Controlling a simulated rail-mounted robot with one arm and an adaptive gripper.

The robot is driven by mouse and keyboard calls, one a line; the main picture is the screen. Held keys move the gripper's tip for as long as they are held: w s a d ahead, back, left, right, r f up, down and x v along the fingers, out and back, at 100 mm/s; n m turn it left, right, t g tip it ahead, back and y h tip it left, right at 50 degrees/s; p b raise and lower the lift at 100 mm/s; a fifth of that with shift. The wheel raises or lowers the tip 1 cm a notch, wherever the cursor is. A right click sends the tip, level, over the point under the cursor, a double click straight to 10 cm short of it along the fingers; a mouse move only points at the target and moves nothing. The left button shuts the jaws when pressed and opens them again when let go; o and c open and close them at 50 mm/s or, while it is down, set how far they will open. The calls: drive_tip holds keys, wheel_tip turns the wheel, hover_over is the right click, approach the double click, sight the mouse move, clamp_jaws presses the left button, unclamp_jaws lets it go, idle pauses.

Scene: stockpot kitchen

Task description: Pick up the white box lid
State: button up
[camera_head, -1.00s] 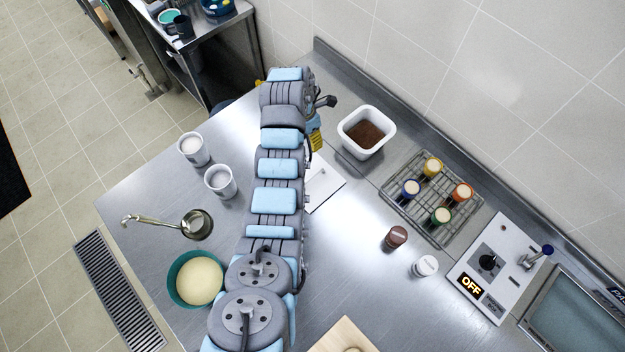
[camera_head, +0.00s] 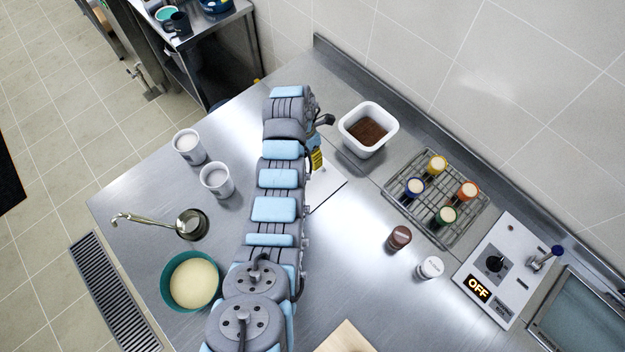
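The white box lid (camera_head: 326,185) lies flat on the steel counter, just right of my arm. My arm covers its left part, and a small dark knob or mark shows on it. The white box (camera_head: 368,130) stands open behind the lid, with brown powder inside. The end of my arm is over the counter to the upper left of the lid. My gripper's fingers are hidden behind my own arm, so I cannot see whether they are open or hold anything.
A wire rack (camera_head: 437,205) with several colored jars stands right of the lid. Brown (camera_head: 399,238) and white (camera_head: 430,268) shakers stand nearby. A control panel (camera_head: 503,262) reads OFF.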

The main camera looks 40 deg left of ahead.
sight(312, 174)
drive_tip(key=shift+d+f, duration=0.25)
drive_tip(key=shift+f, duration=0.9)
drive_tip(key=shift+s+d+f+p, duration=0.2)
drive_tip(key=shift+f+p, duration=0.25)
drive_tip(key=shift+f, duration=0.25)
drive_tip(key=shift+s+d+f+p, duration=0.2)
drive_tip(key=shift+f+p, duration=0.2)
drive_tip(key=shift+f, duration=0.3)
drive_tip(key=shift+d+f, duration=0.15)
drive_tip(key=shift+f, duration=1.05)
clamp_jaws()
